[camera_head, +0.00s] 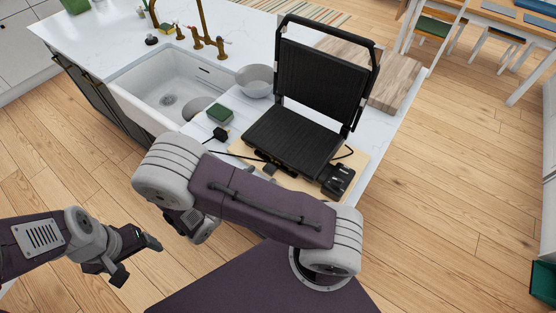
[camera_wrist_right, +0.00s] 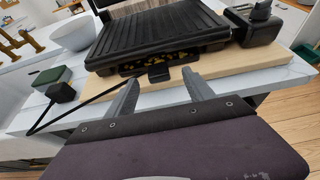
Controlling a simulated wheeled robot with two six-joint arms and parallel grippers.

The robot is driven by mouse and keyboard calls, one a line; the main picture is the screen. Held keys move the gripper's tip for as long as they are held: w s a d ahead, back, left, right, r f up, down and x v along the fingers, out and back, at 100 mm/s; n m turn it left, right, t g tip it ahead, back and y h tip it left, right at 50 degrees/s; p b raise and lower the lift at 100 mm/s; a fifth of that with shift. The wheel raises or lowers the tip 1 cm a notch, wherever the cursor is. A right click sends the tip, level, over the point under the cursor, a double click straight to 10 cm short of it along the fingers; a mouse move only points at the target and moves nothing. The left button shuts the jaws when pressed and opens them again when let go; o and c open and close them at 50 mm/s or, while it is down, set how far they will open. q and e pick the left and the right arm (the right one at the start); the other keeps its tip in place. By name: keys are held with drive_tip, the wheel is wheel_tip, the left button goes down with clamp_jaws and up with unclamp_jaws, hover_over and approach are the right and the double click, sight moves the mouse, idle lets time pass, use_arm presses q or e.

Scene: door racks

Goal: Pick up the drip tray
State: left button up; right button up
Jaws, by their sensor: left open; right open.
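The drip tray (camera_wrist_right: 155,66) is a dark, yellow-speckled strip with a small black tab at its middle. It sits in the front of the black grill (camera_wrist_right: 160,40), under the lower plate. My right gripper (camera_wrist_right: 160,92) is open and empty. Its fingers point at the tray, one either side of the tab in the picture, apparently short of it. My left gripper (camera_head: 137,260) is open and empty over the floor at the left.
The grill stands on a wooden board (camera_wrist_right: 215,72) on the white counter. A black cable (camera_wrist_right: 65,108) runs left from the grill's front. A green sponge (camera_head: 220,113), a grey bowl (camera_head: 255,82) and a white sink (camera_head: 165,88) lie to the left. A cutting board (camera_head: 395,84) lies behind.

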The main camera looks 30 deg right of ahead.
sight(269, 169)
drive_tip(key=shift+w+d+f, duration=0.15)
drive_tip(key=shift+w+d, duration=0.1)
drive_tip(key=shift+d, duration=0.05)
drive_tip(key=p+x, duration=0.1)
drive_tip(key=x, duration=0.3)
drive_tip(key=shift+w+d+f, duration=0.15)
drive_tip(key=shift+w+d, duration=0.05)
drive_tip(key=shift+d, duration=0.05)
drive_tip(key=shift+a, duration=0.15)
drive_tip(key=c, duration=1)
clamp_jaws()
